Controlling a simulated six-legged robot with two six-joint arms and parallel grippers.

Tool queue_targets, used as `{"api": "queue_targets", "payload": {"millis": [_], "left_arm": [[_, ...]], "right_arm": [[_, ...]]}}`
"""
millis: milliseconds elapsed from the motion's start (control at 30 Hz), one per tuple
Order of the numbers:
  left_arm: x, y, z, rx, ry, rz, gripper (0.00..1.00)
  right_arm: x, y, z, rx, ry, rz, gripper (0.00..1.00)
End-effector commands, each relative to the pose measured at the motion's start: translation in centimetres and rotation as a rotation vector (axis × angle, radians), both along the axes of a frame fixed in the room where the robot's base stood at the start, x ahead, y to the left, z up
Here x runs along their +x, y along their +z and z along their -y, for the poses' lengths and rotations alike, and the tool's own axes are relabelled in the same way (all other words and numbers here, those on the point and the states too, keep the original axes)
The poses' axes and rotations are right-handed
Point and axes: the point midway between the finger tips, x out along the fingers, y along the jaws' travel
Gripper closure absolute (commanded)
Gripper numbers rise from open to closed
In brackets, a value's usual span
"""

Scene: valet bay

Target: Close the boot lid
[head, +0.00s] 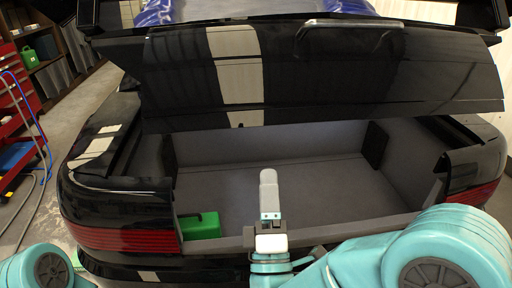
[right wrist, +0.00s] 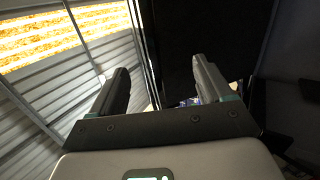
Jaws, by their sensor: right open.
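The boot lid (head: 330,75) is black with a pale stripe and a dark handle (head: 350,22) near its top. It stands raised over the open boot, with a wide gap between its lower edge and the boot sill (head: 350,222). My right gripper (head: 268,180) is in front of the boot opening, below the lid in the picture; whether it touches anything is unclear. In the right wrist view its two fingers (right wrist: 162,85) are spread and empty, with a dark panel beyond them, perhaps the lid. My left gripper is not in view.
A green box (head: 200,226) sits in the left of the boot. A red tool trolley (head: 18,120) with a blue hose (head: 38,125) stands at the left. Shelves (head: 55,45) stand behind it. The floor (head: 85,95) between trolley and car is mostly clear.

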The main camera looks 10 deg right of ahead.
Motion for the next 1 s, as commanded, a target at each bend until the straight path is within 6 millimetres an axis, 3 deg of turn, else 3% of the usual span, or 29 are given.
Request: {"api": "queue_targets", "payload": {"millis": [33, 100, 267, 367, 800, 1000], "left_arm": [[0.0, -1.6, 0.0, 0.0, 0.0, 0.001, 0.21], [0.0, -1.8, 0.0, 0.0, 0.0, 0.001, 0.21], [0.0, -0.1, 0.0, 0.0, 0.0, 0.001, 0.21], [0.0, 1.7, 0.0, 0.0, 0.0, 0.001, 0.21], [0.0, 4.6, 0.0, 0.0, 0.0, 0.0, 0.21], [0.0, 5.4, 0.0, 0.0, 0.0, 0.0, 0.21]], "right_arm": [[-0.6, -0.5, -0.8, 0.003, 0.013, 0.028, 0.21], [-1.1, 0.1, -1.3, 0.006, 0.021, 0.051, 0.21], [-0.4, 1.8, -1.5, 0.008, 0.026, 0.06, 0.21], [1.1, 3.2, -1.3, 0.009, 0.024, 0.058, 0.21], [9.2, 8.7, -0.6, 0.01, 0.026, 0.059, 0.21], [11.4, 10.0, -0.5, 0.008, 0.028, 0.057, 0.21]]}}
